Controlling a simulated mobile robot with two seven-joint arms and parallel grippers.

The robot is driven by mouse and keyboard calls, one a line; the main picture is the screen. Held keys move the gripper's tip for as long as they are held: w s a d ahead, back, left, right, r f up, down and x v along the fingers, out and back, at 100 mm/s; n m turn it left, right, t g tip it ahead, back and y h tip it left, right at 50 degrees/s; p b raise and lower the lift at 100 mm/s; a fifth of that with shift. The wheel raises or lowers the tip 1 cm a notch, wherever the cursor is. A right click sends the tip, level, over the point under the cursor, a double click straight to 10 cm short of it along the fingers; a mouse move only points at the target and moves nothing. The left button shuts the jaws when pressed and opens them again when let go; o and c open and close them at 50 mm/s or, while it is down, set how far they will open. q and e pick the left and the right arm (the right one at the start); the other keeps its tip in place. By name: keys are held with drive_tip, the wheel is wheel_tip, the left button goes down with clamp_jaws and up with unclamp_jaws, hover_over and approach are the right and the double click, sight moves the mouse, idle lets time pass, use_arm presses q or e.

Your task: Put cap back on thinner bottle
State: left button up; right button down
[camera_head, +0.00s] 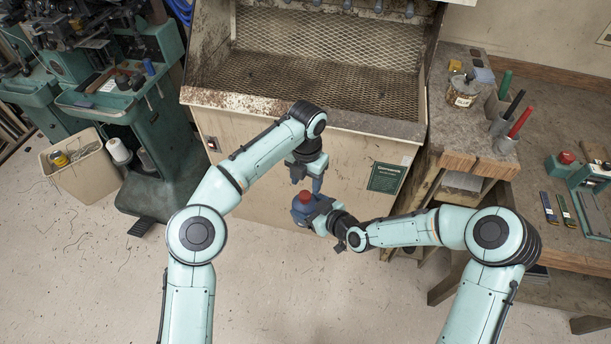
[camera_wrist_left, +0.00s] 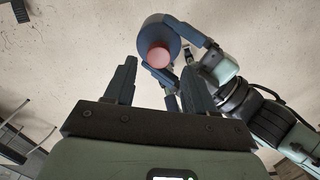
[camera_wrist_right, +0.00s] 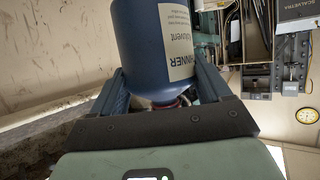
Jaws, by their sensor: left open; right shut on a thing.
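The blue thinner bottle (camera_head: 299,213) stands roughly upright in the air in front of the spray booth. My right gripper (camera_head: 322,210) is shut around it; its printed label (camera_wrist_right: 178,38) shows in the right wrist view. The red cap (camera_head: 305,196) sits at the top of the bottle; whether it is fully seated cannot be told. In the left wrist view the cap (camera_wrist_left: 159,56) is a red disc on the bottle's end (camera_wrist_left: 157,32). My left gripper (camera_head: 307,181) is open, fingers downward, just above the cap, with nothing between its fingers.
The booth (camera_head: 300,110) with mesh panels stands behind. At right a workbench (camera_head: 455,125) bears a jar (camera_head: 462,91) and cups of tools.

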use_arm(q)
drive_tip(key=n, duration=0.6)
drive_tip(key=shift+s+d+f, duration=0.2)
drive_tip(key=shift+s, duration=0.05)
drive_tip(key=n, duration=0.6)
drive_tip(key=shift+s+d+n, duration=0.1)
drive_tip(key=shift+s+n, duration=0.15)
drive_tip(key=shift+n, duration=0.05)
drive_tip(key=n, duration=0.7)
drive_tip(key=shift+s+g+y, duration=0.1)
drive_tip(key=shift+g+y, duration=0.2)
drive_tip(key=n, duration=0.4)
drive_tip(key=shift+r, duration=0.1)
drive_tip(key=n, duration=0.5)
drive_tip(key=shift+r, duration=0.2)
drive_tip(key=n, duration=0.4)
drive_tip(key=r+n, duration=0.1)
drive_tip(key=n, duration=0.2)
drive_tip(key=shift+a, duration=0.2)
drive_tip(key=n, duration=0.4)
drive_tip(key=r+n, duration=0.1)
drive_tip(key=n, duration=0.2)
drive_tip(key=shift+w+a, duration=0.15)
drive_tip(key=shift+w, duration=0.15)
drive_tip(key=n, duration=0.2)
drive_tip(key=r+n, duration=0.1)
drive_tip(key=n, duration=0.2)
drive_tip(key=shift+w+a+n, duration=0.1)
drive_tip(key=shift+w+n, duration=0.05)
drive_tip(key=shift+n, duration=0.15)
